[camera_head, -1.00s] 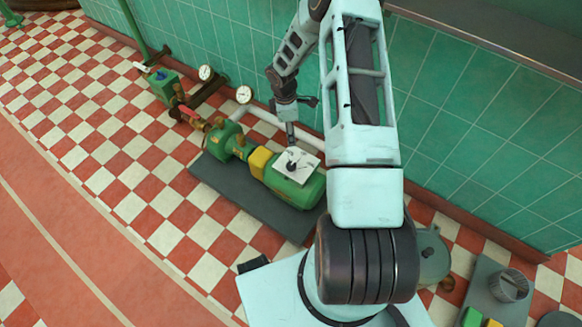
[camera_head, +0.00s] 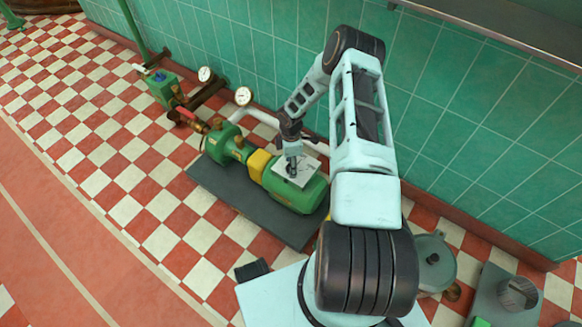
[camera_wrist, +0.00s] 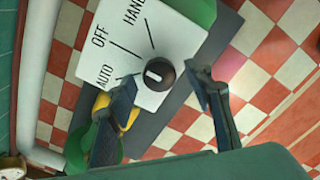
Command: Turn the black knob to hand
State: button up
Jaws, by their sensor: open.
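The black knob (camera_wrist: 161,73) sits on a white switch plate (camera_wrist: 180,33) marked HAND, OFF and AUTO. A short white mark on the knob lies on its left part, on the AUTO side of the plate. My gripper (camera_wrist: 163,75) is open, with one fingertip on each side of the knob in the wrist view; I cannot tell whether they touch it. In the head view my gripper (camera_head: 292,168) is down over the plate (camera_head: 305,165), hiding most of the knob.
The plate is on top of a green motor (camera_head: 303,197) with a yellow coupling (camera_head: 258,164), on a dark base slab (camera_head: 230,195). A white pipe (camera_head: 262,117) and gauge (camera_head: 243,96) stand close behind, near the tiled wall. Open checkered floor (camera_head: 150,200) lies to the left.

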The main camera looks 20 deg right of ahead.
jog(key=shift+f, duration=0.45)
jog(key=shift+c, duration=0.3)
jog(key=c, duration=1.1)
jog(key=shift+m, duration=0.3)
jog(key=m+b, duration=0.2)
jog(key=m, duration=0.2)
jog(key=shift+m+b, duration=0.8)
jog(key=shift+m, duration=1.4)
jog(key=o, duration=1.2)
jog(key=shift+c, duration=0.2)
